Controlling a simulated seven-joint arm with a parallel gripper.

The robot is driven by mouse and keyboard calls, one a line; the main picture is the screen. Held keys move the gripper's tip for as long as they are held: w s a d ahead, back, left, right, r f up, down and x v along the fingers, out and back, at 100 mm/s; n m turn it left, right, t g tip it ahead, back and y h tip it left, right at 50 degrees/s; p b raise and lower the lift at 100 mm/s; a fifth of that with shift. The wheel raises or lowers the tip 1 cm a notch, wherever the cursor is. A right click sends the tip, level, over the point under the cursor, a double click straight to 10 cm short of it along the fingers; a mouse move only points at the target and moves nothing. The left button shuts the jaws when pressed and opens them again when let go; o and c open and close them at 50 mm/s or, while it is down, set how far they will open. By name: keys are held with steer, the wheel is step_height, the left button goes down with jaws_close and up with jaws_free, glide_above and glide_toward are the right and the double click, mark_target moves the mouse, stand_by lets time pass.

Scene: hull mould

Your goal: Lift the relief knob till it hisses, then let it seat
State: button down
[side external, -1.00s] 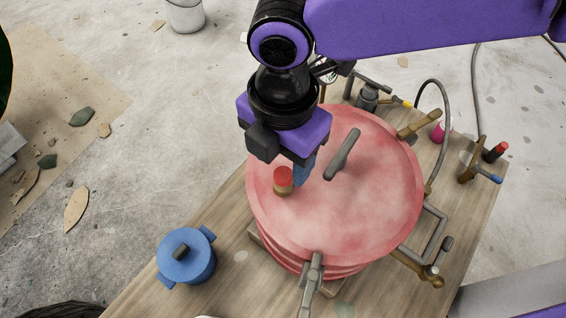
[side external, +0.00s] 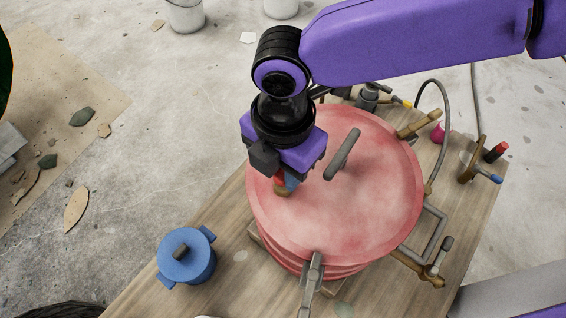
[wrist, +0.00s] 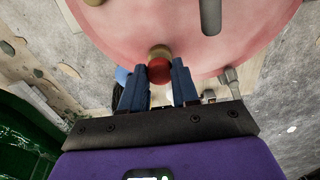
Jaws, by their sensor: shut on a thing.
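The relief knob is a small red cap (side external: 279,176) on a brass base (side external: 283,191), near the left edge of the round pink-red lid (side external: 370,210). My gripper (side external: 287,180) is at the knob, its blue fingers closed about the red cap. In the wrist view the red cap (wrist: 159,70) sits between the two fingertips (wrist: 159,72), with the brass part just beyond it. The fingers partly hide the knob in the side view. I cannot tell whether the cap is raised from its base.
A grey bar handle (side external: 342,155) stands up from the lid, right of my gripper. A clamp (side external: 313,272) sits at the lid's front edge. A blue pot (side external: 187,262) stands at the left on the wooden table. A hose (side external: 418,100) curves up at the right.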

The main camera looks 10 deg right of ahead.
mark_target(283, 174)
steer(key=shift+r, duration=0.85)
steer(key=c, duration=0.8)
jaws_free()
step_height(283, 174, up, 17)
steer(key=shift+r, duration=0.2)
